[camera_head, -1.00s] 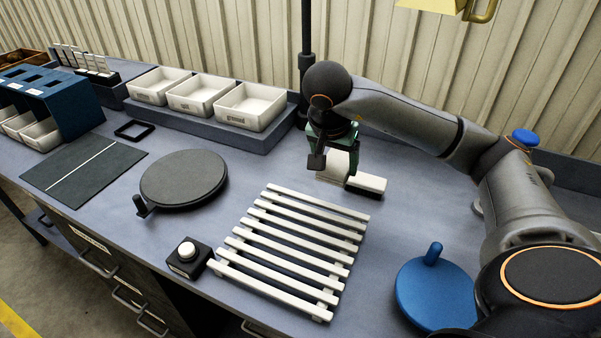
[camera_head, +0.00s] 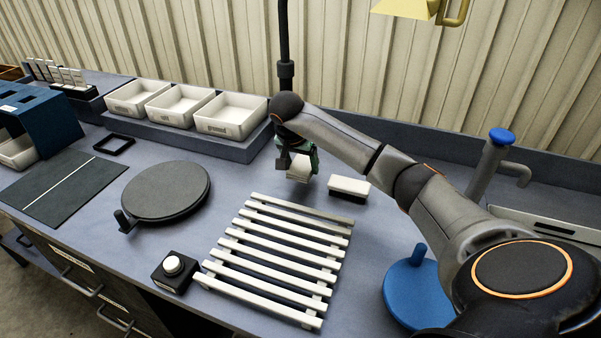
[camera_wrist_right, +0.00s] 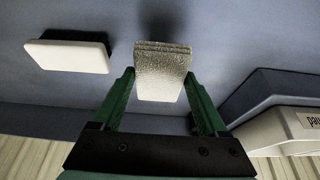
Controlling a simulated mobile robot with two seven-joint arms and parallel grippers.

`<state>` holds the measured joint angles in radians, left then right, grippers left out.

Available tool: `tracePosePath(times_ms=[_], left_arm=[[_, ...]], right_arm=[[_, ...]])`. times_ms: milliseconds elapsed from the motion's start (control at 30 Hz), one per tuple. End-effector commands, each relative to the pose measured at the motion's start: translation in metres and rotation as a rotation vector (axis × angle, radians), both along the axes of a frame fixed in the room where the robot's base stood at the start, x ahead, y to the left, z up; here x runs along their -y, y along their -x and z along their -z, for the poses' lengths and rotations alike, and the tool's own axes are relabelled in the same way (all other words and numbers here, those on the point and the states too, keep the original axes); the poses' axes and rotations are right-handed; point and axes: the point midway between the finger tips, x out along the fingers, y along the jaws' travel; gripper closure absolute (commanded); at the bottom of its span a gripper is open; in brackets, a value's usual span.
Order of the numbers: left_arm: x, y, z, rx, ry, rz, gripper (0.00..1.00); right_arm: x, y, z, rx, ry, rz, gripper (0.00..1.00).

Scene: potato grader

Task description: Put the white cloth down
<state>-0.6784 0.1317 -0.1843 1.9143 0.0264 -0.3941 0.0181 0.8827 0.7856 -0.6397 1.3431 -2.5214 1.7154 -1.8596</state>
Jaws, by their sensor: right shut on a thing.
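The white cloth (camera_head: 299,173) is a small, folded, pale fabric block at the back of the bench, below my right gripper (camera_head: 298,162). In the right wrist view the cloth (camera_wrist_right: 162,72) sits between the two green fingers of my right gripper (camera_wrist_right: 164,80), which is shut on it. The cloth's layered edge shows there. I cannot tell whether its underside touches the bench top (camera_head: 390,215). My left gripper is not in view.
A white-topped black block (camera_head: 349,186) lies just right of the cloth. White bins (camera_head: 232,115) stand on a raised ledge to the left. A white slatted rack (camera_head: 275,258) lies in front, with a dark round plate (camera_head: 166,190) left of it. Bare bench lies between cloth and rack.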

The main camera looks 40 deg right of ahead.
Motion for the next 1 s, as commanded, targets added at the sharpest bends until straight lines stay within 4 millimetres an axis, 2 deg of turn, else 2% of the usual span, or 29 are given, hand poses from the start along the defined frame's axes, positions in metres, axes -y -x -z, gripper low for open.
tracePosePath(times_ms=[133, 333, 767, 800, 1000], left_arm=[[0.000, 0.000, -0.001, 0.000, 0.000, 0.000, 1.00], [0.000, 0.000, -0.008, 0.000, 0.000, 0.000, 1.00], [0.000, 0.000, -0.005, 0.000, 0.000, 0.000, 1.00], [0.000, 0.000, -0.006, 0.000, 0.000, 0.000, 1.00], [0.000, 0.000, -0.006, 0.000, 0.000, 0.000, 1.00]], right_arm=[[0.002, -0.006, 0.009, -0.002, -0.001, 0.000, 0.84], [0.002, -0.005, 0.036, -0.003, -0.002, 0.000, 0.84], [0.003, -0.005, 0.043, -0.001, 0.001, -0.001, 0.84], [0.003, -0.005, 0.042, -0.001, 0.001, -0.001, 0.19], [0.003, -0.005, 0.042, -0.001, 0.001, -0.001, 0.00]])
